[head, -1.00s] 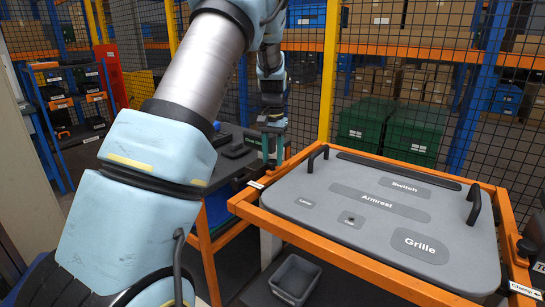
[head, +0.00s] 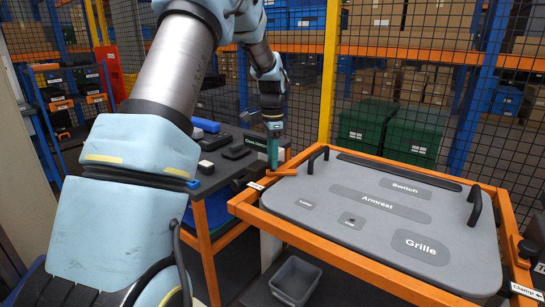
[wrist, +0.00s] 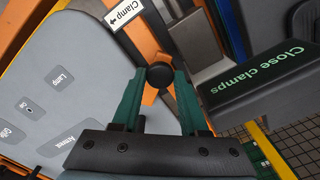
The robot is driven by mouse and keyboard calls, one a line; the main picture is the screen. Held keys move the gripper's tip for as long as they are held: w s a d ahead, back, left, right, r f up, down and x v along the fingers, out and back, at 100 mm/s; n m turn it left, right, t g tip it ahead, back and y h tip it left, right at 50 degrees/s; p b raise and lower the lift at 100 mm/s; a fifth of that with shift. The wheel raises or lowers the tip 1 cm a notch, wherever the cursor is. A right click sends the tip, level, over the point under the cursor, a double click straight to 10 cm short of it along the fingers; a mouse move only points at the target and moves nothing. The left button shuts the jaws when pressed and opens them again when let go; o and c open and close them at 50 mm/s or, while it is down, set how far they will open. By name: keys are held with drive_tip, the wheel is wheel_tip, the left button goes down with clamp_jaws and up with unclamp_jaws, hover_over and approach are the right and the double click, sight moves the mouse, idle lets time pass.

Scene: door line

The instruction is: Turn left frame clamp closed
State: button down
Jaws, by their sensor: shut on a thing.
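The left frame clamp (head: 284,173) shows in the head view as a short orange bar at the far-left corner of the orange frame, reaching right to the edge of the grey panel (head: 330,228). In the wrist view the clamp has a round black knob (wrist: 160,75) on an orange arm, near a white "Clamp" label. My gripper (head: 272,166) points down at the clamp. Its green fingers stand on either side of the knob in the wrist view (wrist: 160,88), shut on the clamp. The fingers hide part of the bar.
A second clamp (head: 527,247) sits at the frame's right side. Black handles (head: 474,204) rise from the panel. A dark bench with a "Close clamps" sign (wrist: 258,82) stands close beside my gripper. A grey bin (head: 296,281) is below the frame.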

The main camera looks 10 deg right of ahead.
drive_tip(key=m+p, duration=0.1)
drive_tip(key=m, duration=0.3)
drive_tip(key=shift+r, duration=0.15)
drive_tip(key=shift+m+p, duration=0.55)
drive_tip(key=shift+m, duration=1.05)
drive_tip(key=shift+d, duration=0.1)
drive_tip(key=shift+c, duration=2.2)
unclamp_jaws()
wheel_tip(320, 180, up, 11)
drive_tip(key=b, duration=0.2)
drive_tip(key=shift+f, duration=0.2)
